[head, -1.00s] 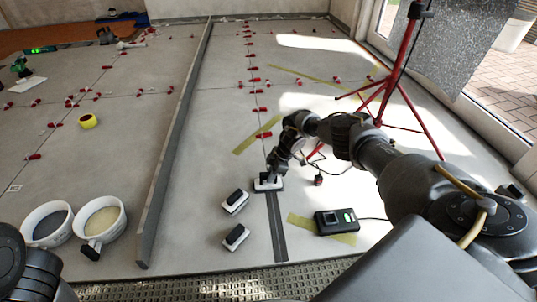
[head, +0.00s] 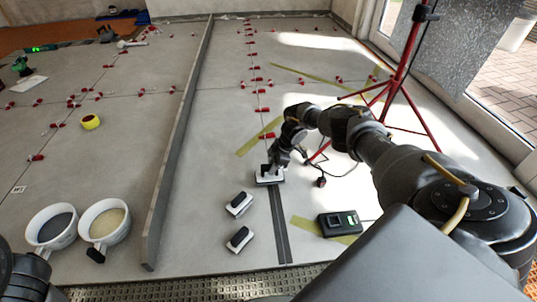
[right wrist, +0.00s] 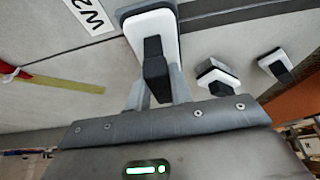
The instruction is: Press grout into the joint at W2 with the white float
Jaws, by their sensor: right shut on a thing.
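My right gripper (right wrist: 158,90) is shut on the black handle of a white float (right wrist: 160,45). In the head view the float (head: 270,182) is low over the floor, at the far end of a dark double-lined joint strip (head: 280,225). The wrist view shows a white label reading W2 (right wrist: 90,15) beside the float. I cannot tell whether the float's underside touches the floor. The joint under the float is hidden.
Two more floats (head: 239,203) (head: 240,239) lie left of the strip. A black box (head: 340,223) sits to the right. Two buckets (head: 51,227) (head: 104,222) stand beyond a long grey divider (head: 166,185). A red tripod (head: 392,90) stands at the back right.

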